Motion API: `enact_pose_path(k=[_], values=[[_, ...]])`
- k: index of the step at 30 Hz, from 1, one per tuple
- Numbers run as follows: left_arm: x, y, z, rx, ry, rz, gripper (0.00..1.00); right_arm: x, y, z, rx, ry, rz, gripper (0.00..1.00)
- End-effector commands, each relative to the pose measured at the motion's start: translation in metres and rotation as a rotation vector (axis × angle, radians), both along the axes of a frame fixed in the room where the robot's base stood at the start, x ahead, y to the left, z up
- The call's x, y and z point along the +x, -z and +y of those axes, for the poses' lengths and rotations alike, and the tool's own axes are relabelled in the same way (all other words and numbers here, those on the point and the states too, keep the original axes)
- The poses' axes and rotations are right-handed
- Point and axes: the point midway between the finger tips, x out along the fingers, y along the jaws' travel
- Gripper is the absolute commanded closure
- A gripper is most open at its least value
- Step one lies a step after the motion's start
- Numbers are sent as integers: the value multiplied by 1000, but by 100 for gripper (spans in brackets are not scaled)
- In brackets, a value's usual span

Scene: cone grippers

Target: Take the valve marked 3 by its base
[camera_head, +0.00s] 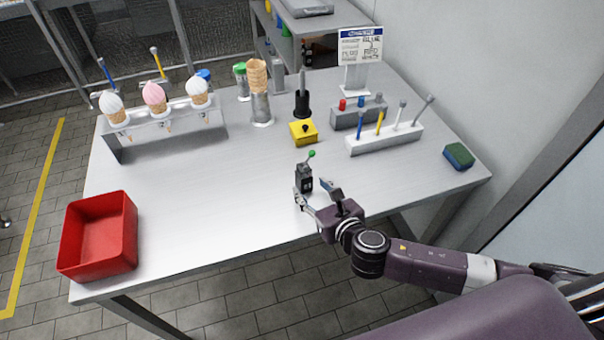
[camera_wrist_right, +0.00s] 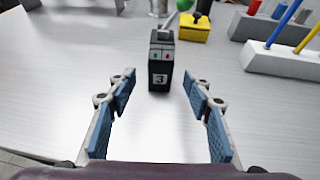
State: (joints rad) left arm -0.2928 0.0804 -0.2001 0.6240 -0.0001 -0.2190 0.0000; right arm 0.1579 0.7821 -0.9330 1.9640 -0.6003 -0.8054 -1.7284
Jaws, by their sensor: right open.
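The valve marked 3 (camera_head: 305,178) stands upright on the table near its front edge. It has a dark box-shaped base and a lever with a green knob. In the right wrist view the valve (camera_wrist_right: 160,72) shows its white 3 label, with a small green and a small red mark above it. My right gripper (camera_head: 318,191) is open, just in front of the valve. In the right wrist view its blue-padded fingers (camera_wrist_right: 160,92) are spread to either side, with the valve centred just beyond the fingertips. I see no contact. My left gripper is not in view.
A yellow box with a black knob (camera_head: 303,132) sits behind the valve. A red bin (camera_head: 98,236) stands at the left front, an ice cream cone rack (camera_head: 165,131) at the back left. Tool holders (camera_head: 385,138) and a sponge (camera_head: 459,156) are right. The table's front middle is clear.

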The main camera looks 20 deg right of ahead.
Motion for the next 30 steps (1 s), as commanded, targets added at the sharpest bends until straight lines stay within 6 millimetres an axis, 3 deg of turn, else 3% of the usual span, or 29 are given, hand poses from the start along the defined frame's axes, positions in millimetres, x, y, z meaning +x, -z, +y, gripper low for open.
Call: enact_pose_path(k=[4,8,15,24,30], values=[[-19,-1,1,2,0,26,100,12,3,1,1,1,-1,54],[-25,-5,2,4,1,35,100,28,7,3,1,3,-1,54],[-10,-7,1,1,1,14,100,52,18,7,2,1,-1,54],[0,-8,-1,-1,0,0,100,55,20,7,1,0,1,54],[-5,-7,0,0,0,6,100,55,20,7,1,0,0,73]])
